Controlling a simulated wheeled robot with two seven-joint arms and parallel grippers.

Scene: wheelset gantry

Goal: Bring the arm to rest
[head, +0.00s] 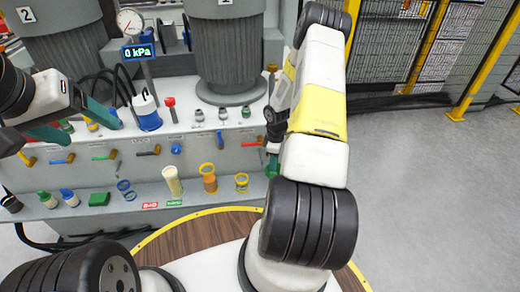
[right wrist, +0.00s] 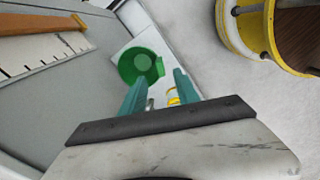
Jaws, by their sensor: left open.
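My left gripper (head: 82,124) is at the left of the head view, above the front of the grey bench. Its two teal fingers are spread apart, with nothing seen between them. My right arm reaches up and over the bench's right end and hides much of it. My right gripper (right wrist: 158,76) shows in the right wrist view with its teal fingers apart. A green round cup-like part (right wrist: 141,66) lies just beyond the fingertips. I see no finger closed on it. In the head view the right gripper is mostly hidden behind my arm.
The bench (head: 135,165) carries a row of coloured valve handles, with rings and cups on its lower shelf. A gauge (head: 130,20) and a "0 kPa" display (head: 139,52) stand behind. Grey columns (head: 228,50) rise at the back. Clear floor (head: 430,190) lies right, before a yellow-framed fence.

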